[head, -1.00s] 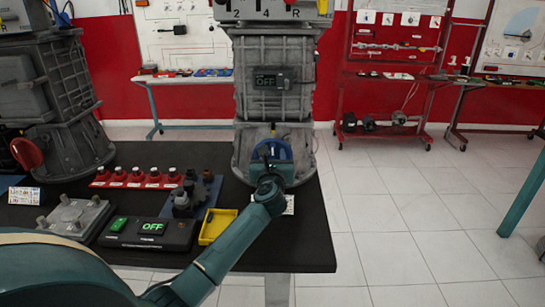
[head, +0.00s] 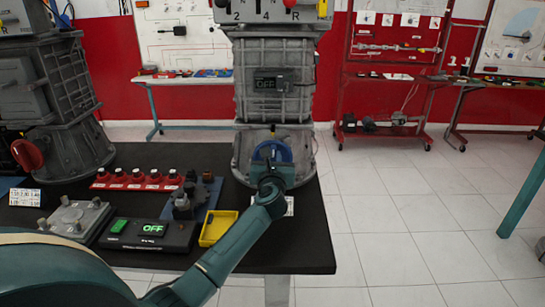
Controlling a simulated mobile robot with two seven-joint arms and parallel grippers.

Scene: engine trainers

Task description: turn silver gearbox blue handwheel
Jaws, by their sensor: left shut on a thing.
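The silver gearbox (head: 295,105) stands upright at the right end of the black table, with a small OFF display on its front. Its blue handwheel (head: 284,153) sits low on the front face. My left arm reaches in from the lower left, and my left gripper (head: 271,158) is shut on the handwheel's rim. The gripper hides the lower and middle part of the wheel. My right gripper is not in view.
A second gearbox (head: 65,105) with a red handwheel (head: 27,154) is at far left. The floor to the right is clear.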

